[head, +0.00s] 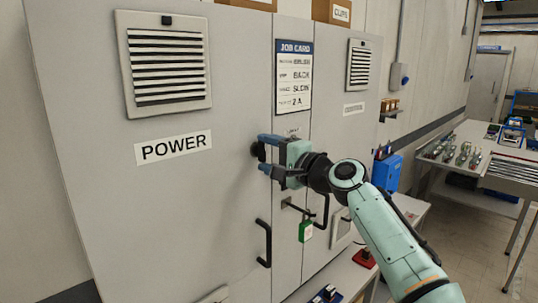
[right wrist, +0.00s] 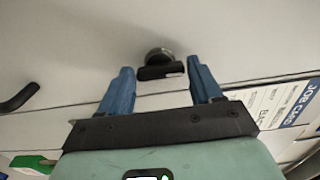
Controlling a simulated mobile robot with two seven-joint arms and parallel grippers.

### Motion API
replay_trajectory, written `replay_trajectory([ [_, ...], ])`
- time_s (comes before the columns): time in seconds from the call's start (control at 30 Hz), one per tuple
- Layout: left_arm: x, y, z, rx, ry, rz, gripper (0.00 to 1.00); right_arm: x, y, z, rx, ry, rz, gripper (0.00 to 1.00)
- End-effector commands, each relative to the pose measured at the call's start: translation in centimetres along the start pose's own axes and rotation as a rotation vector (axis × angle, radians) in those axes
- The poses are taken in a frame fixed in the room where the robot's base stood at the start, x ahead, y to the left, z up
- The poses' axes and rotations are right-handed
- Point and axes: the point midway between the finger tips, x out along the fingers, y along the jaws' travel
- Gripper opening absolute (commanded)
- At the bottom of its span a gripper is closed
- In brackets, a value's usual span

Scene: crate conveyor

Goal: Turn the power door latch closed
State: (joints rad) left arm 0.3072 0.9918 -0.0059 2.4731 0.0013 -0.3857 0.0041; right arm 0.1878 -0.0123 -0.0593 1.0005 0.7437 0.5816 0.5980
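The power door (head: 150,210) is the large grey panel at the left, with a POWER label (head: 173,148). Its latch (head: 256,149) sits near the door's right edge and is partly hidden by my right gripper in the head view. In the right wrist view the latch (right wrist: 161,66) shows a round grey base and a short dark bar, roughly in line with the door seam. My right gripper (head: 263,153) is open in front of it. Its blue fingertips (right wrist: 160,72) are on either side of the latch with gaps, not visibly touching it. My left gripper is not in view.
A black door handle (head: 264,243) is below the latch. A narrow centre panel carries a job card (head: 293,77), a black lever and a green tag (head: 305,231). Another grey door is to its right. A table with parts (head: 470,150) stands at the far right.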

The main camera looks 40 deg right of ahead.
Motion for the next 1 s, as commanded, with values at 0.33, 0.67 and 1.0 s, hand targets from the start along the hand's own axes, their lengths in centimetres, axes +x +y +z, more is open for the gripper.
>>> replay_trajectory([
  [0.33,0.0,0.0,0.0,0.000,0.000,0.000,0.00,-0.1,0.0,0.0,0.001,0.000,0.000,0.85],
  [0.67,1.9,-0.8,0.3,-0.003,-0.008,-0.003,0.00,-4.8,0.1,-0.1,-0.001,0.003,-0.002,0.85],
  [1.0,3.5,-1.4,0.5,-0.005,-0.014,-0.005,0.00,-11.7,0.1,0.0,0.000,0.000,-0.001,0.85],
])
